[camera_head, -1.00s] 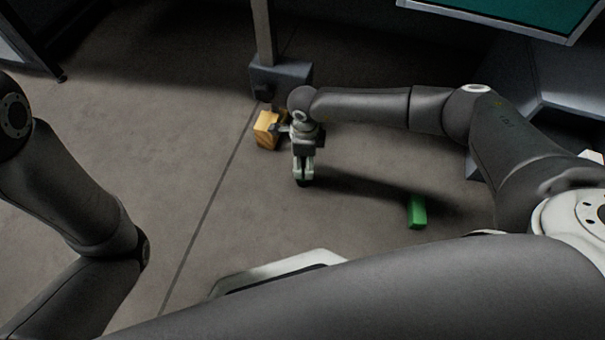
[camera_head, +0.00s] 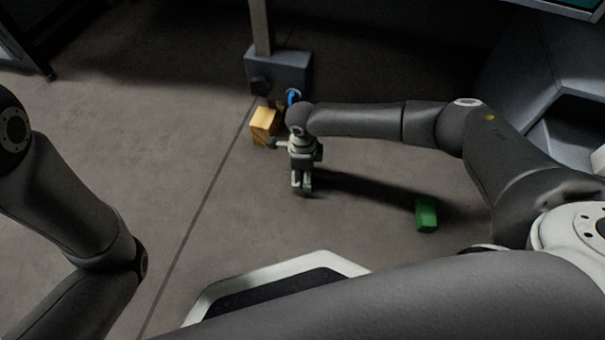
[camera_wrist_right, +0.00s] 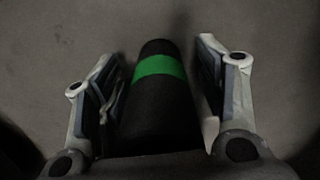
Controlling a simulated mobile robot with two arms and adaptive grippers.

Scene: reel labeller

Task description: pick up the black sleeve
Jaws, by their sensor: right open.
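The black sleeve (camera_wrist_right: 160,110) is a dark cylinder with a green band, seen in the right wrist view. It lies between the two open fingers of my right gripper (camera_wrist_right: 158,95), with a gap visible on its right side and a narrower one on its left. In the head view my right gripper (camera_head: 301,185) points down toward the floor, and the sleeve is not distinguishable there. My left arm shows at the left of the head view, but its gripper is out of frame.
A yellow-brown wooden block (camera_head: 263,127) is just left of my right wrist, near a grey post base (camera_head: 280,72). A small blue item (camera_head: 292,97) is beside that base. A green block (camera_head: 426,213) lies on the floor to the right. Floor left of the gripper is clear.

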